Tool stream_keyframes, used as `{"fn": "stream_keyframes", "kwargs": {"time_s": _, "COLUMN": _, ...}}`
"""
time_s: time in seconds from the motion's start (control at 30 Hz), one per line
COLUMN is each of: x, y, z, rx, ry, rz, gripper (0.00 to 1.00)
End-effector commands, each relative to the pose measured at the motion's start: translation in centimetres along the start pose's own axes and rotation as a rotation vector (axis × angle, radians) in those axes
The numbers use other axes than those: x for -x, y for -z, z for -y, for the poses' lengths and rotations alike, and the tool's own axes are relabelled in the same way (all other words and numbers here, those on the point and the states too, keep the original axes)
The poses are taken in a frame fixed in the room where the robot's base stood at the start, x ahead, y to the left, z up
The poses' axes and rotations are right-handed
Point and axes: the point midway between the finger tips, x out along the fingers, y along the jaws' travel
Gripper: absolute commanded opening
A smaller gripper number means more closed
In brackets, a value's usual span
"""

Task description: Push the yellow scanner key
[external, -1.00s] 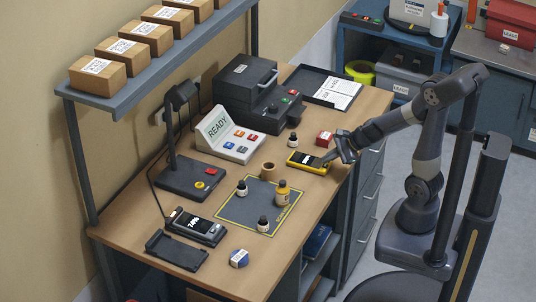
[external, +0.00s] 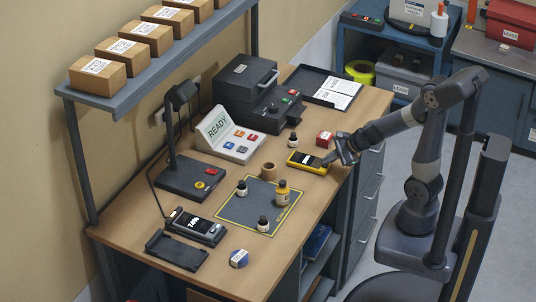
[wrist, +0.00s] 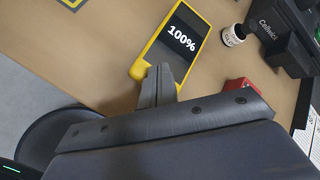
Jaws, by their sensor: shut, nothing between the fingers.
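The yellow scanner (external: 308,162) lies flat near the right edge of the desk. In the wrist view the scanner (wrist: 153,56) has a yellow frame and a dark screen reading 100%. My gripper (wrist: 160,70) is shut and empty, its fingertips at the near end of the scanner. In the external view my gripper (external: 328,161) reaches in from the right over that same end. The fingers cover part of that end, and I cannot make out a separate key there. Whether the fingertips touch the scanner is unclear.
A red box (external: 325,139) and a small dark bottle (external: 293,140) stand close behind the scanner. A dark printer-like machine (wrist: 292,35) is further back.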

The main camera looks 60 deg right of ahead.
Motion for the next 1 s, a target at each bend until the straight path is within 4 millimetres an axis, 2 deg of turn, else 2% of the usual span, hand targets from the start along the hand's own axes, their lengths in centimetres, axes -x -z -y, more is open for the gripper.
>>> {"fn": "stream_keyframes", "kwargs": {"time_s": 1.0, "x": 0.82, "y": -0.60, "z": 0.60, "rx": 0.000, "ry": 0.000, "rz": 0.000, "gripper": 0.00}}
